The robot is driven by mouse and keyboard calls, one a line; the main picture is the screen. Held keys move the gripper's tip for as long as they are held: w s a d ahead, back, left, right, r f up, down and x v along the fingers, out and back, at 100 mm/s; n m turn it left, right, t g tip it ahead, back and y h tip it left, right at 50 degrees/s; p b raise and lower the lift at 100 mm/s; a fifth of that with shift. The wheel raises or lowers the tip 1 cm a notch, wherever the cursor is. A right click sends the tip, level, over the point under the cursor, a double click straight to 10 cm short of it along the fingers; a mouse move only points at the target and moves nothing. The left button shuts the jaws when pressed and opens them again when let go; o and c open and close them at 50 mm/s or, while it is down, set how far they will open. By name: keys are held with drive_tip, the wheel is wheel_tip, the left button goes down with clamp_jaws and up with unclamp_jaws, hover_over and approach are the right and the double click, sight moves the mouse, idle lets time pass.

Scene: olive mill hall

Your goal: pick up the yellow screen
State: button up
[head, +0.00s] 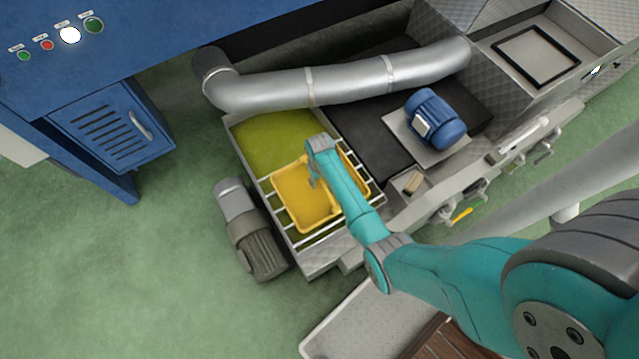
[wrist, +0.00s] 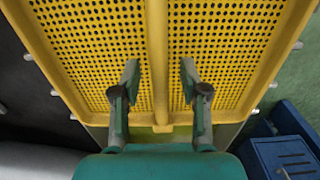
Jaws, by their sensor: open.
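The yellow screen (head: 300,198) is a shallow perforated tray with a raised rim. In the head view it lies on the pale bars of a grate (head: 287,233) over a vat of green paste. In the wrist view the screen (wrist: 215,50) fills most of the picture, with a yellow bar (wrist: 157,60) running down its middle. My gripper (wrist: 158,82) is open, with one finger on each side of this bar and a gap on both sides. My gripper (head: 314,180) partly covers the screen in the head view. Whether the fingertips touch the mesh cannot be told.
A silver duct (head: 340,85) crosses behind the green paste (head: 275,140). A blue motor (head: 436,118) stands to the right, and a grey motor (head: 250,232) is left of the vat. A blue cabinet (head: 110,125) stands at the left. Green floor is clear at lower left.

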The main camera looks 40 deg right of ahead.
drive_tip(key=shift+c, duration=0.2)
clamp_jaws()
